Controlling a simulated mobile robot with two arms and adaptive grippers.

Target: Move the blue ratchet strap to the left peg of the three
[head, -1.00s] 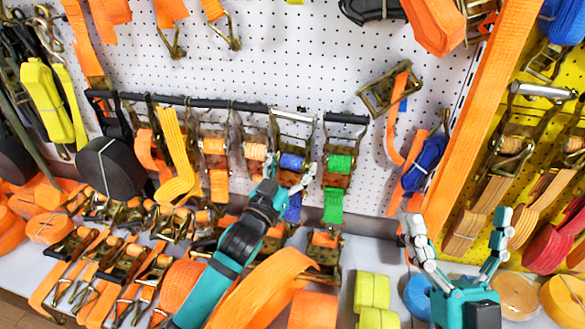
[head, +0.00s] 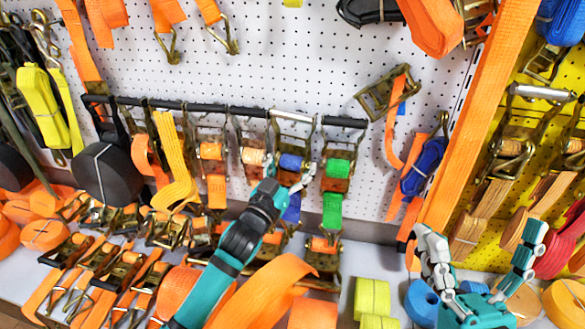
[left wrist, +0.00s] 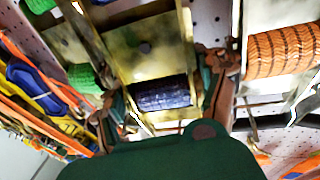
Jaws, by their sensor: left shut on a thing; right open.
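The blue ratchet strap (head: 291,162) has a metal frame and a blue webbing roll, with a blue tail below. It hangs upright at the dark rail (head: 230,109) on the white pegboard, between a pale orange ratchet (head: 252,156) and a green one (head: 338,168). My left gripper (head: 287,180) is shut on its lower part. In the left wrist view, the fingers stand on both sides of the dark blue roll (left wrist: 163,95). I cannot make out the separate pegs behind the hanging ratchets. My right gripper (head: 482,256) is open and empty at the lower right.
An orange ratchet (head: 211,152) and a yellow strap (head: 173,160) hang further left. A black roll (head: 108,173) hangs beyond them. Orange rolls and ratchets crowd the shelf below. An orange vertical strap (head: 490,110) stands right. Bare pegboard (head: 270,60) lies above the rail.

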